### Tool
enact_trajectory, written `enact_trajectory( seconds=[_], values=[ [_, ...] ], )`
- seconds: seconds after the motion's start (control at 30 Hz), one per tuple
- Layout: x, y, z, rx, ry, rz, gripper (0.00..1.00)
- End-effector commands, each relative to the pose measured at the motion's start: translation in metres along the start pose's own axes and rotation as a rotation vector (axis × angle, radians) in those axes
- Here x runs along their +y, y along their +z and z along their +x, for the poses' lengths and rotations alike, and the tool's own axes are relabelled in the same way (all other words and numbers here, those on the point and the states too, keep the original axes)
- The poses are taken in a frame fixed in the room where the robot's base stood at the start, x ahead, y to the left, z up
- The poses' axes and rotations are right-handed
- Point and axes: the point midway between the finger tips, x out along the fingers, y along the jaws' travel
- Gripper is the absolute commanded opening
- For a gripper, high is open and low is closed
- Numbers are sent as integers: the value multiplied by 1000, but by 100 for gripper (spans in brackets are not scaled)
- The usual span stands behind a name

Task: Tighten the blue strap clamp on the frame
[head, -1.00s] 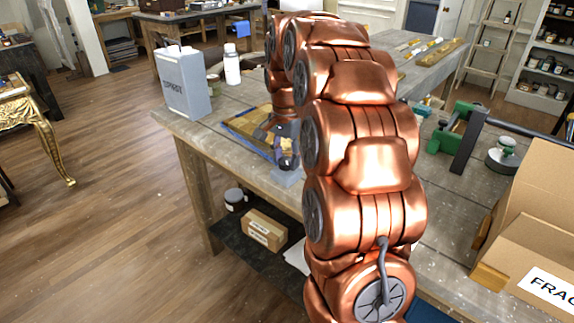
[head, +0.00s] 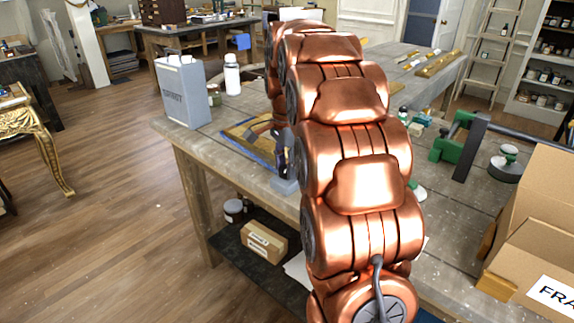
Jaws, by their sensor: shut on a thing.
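A flat gilt frame (head: 240,132) lies on the workbench just left of my arm. A blue strap (head: 262,158) runs along its edges. My gripper (head: 284,160) is low at the frame's near right corner, shut on the blue strap clamp; a grey-blue block (head: 285,185) shows just below it at the bench's edge. My copper arm hides the right part of the frame and most of the grip, so the fingertips and the clamp's exact shape are unclear.
A grey jug-like container (head: 183,92), a white bottle (head: 232,75) and a small jar (head: 214,95) stand behind the frame on the workbench (head: 190,138). A green clamp (head: 447,142) and an open cardboard box (head: 530,235) are to the right.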

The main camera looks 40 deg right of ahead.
Motion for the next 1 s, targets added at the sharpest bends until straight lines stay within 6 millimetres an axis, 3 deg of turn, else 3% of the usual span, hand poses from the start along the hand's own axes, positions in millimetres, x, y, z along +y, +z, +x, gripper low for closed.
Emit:
enact_trajectory(
  seconds=[0.13,0.17,0.4,0.77,1.0],
  values=[
    [-1,0,-1,0,-3,-1,7],
    [-1,0,-1,0,-3,-1,43],
    [0,0,0,0,-2,-2,67],
    [0,0,-1,0,-1,-2,67],
    [-1,0,-16,1,-4,-1,67]
  ],
)
